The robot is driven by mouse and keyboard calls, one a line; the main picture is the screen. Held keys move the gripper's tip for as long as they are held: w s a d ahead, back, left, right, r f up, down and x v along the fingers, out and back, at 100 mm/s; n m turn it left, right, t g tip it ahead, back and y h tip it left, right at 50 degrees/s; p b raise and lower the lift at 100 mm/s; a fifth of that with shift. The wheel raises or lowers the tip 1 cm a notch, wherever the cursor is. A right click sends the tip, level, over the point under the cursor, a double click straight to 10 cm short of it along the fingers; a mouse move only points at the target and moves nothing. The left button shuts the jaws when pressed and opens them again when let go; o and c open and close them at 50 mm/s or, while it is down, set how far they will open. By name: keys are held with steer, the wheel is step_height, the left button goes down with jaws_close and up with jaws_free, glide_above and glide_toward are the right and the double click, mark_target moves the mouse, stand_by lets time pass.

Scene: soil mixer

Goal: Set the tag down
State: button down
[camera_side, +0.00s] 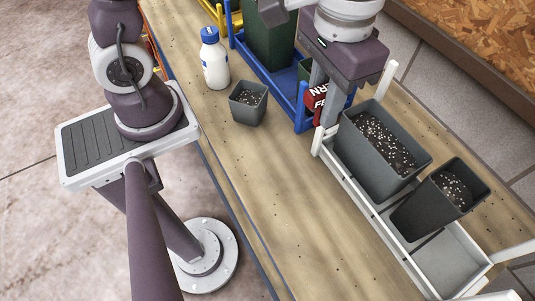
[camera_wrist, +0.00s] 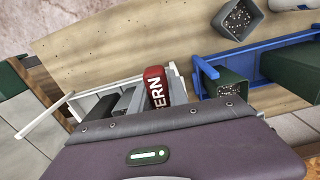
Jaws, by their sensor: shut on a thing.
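The red tag (camera_side: 319,97) with white lettering is between the fingers of my gripper (camera_side: 325,112), which is shut on it. In the wrist view the tag (camera_wrist: 156,87) reads "ERN", its first letter hidden. My gripper holds it over the gap between the blue tray (camera_side: 283,98) and the white tray (camera_side: 345,178). The tag's lower end is near the blue tray's corner post; I cannot tell whether it touches anything.
The white tray holds a large soil-filled grey pot (camera_side: 379,148) and a tilted one (camera_side: 438,199). A small soil-filled pot (camera_side: 248,102) and a white bottle (camera_side: 214,60) stand on the bench. A dark green pot (camera_side: 268,38) is in the blue tray. The bench front is clear.

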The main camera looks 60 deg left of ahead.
steer(key=s+a+f, duration=0.5)
steer(key=a+f, duration=0.1)
steer(key=a, duration=0.1)
steer(key=shift+n, duration=0.3)
step_height(320, 180, down, 9)
steer(key=shift+s+d+f, duration=0.1)
steer(key=shift+d, duration=0.05)
steer(key=c, duration=1.3)
jaws_free()
step_height(320, 180, up, 12)
steer(key=s+a+r+t, duration=0.1)
steer(key=a+r+t, duration=0.1)
steer(key=a+r, duration=0.1)
steer(key=s+a+r+t, duration=0.1)
steer(key=a+r, duration=0.2)
steer(key=r, duration=0.1)
steer(key=s+a+r+t, duration=0.2)
steer(key=r, duration=0.2)
steer(key=shift+a+r+t, duration=0.1)
steer(key=shift+a+t, duration=0.2)
steer(key=shift+a, duration=0.1)
